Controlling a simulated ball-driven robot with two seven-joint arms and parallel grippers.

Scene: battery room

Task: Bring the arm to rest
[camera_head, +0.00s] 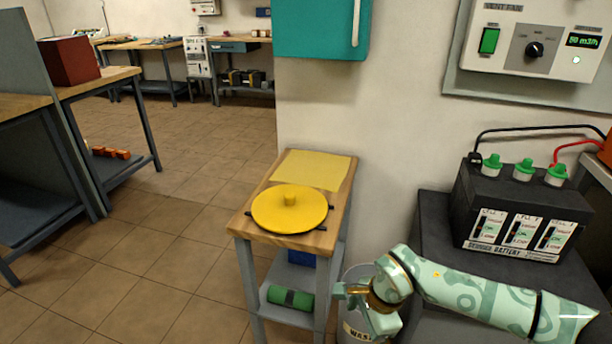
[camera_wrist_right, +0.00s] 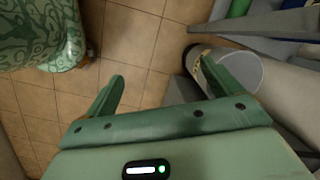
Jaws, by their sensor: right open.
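My right arm (camera_head: 470,290) comes in from the lower right of the head view, patterned in pale green. Its gripper (camera_head: 358,302) hangs low beside the small wooden-topped stand, in front of the waste bin. In the right wrist view the two green fingers of this gripper (camera_wrist_right: 160,70) stand apart with nothing between them. Tiled floor and part of the bin show beyond them. My left arm and gripper are not in view.
The small stand (camera_head: 332,208) bears a yellow round lid (camera_head: 289,209) and a yellow sheet (camera_head: 311,170). A waste bin (camera_head: 356,328) stands beside it. A black battery (camera_head: 515,212) with green caps sits on a dark bench (camera_head: 432,222) at right. Floor at left is clear.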

